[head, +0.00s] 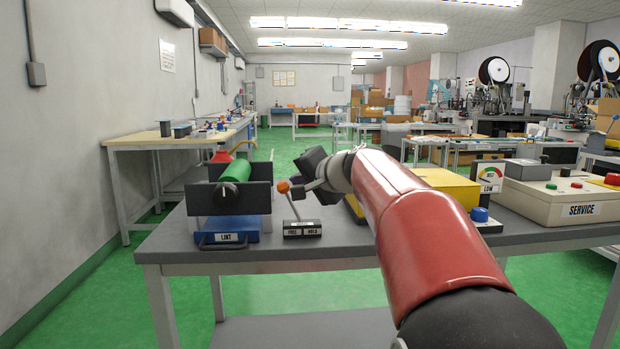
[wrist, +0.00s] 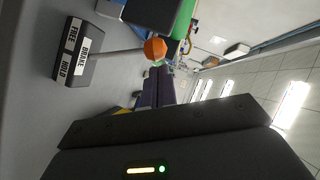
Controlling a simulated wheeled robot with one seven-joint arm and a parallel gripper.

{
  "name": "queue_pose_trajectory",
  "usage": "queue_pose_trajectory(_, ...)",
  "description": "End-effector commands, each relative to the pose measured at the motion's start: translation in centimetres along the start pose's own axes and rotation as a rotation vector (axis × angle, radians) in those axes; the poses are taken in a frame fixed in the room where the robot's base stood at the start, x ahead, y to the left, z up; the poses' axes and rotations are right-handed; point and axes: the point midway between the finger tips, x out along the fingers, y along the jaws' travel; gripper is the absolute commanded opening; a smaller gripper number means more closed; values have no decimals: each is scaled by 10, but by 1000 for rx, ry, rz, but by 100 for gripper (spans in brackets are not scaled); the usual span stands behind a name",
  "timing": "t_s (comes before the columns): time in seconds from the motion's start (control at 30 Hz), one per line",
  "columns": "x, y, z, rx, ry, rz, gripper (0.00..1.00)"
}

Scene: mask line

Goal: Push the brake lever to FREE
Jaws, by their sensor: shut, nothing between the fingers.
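The brake lever (head: 293,206) has an orange knob (head: 283,187) on a thin metal shaft. It rises from a small dark base (head: 302,230) labelled FREE on the left and HOLD on the right. The lever leans left, toward the FREE side. The wrist view shows the base (wrist: 76,56) and the knob (wrist: 155,48) too. My gripper (head: 297,188) is shut and empty, just right of the knob. In the wrist view my fingers (wrist: 158,72) end close beside the knob; I cannot tell whether they touch it.
Left of the lever stands a green roller (head: 235,172) between dark plates over a blue LINT tray (head: 226,232). To the right are a yellow box (head: 447,185), a LOW gauge (head: 489,178) and a SERVICE panel (head: 570,197). The grey table's front strip (head: 340,246) is clear.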

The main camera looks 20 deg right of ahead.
Motion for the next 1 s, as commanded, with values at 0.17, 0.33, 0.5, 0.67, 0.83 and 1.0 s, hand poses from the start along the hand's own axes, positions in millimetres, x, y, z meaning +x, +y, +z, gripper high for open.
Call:
queue_pose_trajectory(0.17,3,-3,5,2,0,-1,0)
queue_pose_trajectory(0.33,5,-4,7,3,-1,-2,0)
queue_pose_trajectory(0.5,5,-4,8,3,-3,-2,0)
queue_pose_trajectory(0.67,6,-5,9,4,-5,-3,0)
queue_pose_trajectory(0.83,6,-6,9,4,-7,-3,0)
queue_pose_trajectory(1.0,1,-14,3,3,-3,-4,0)
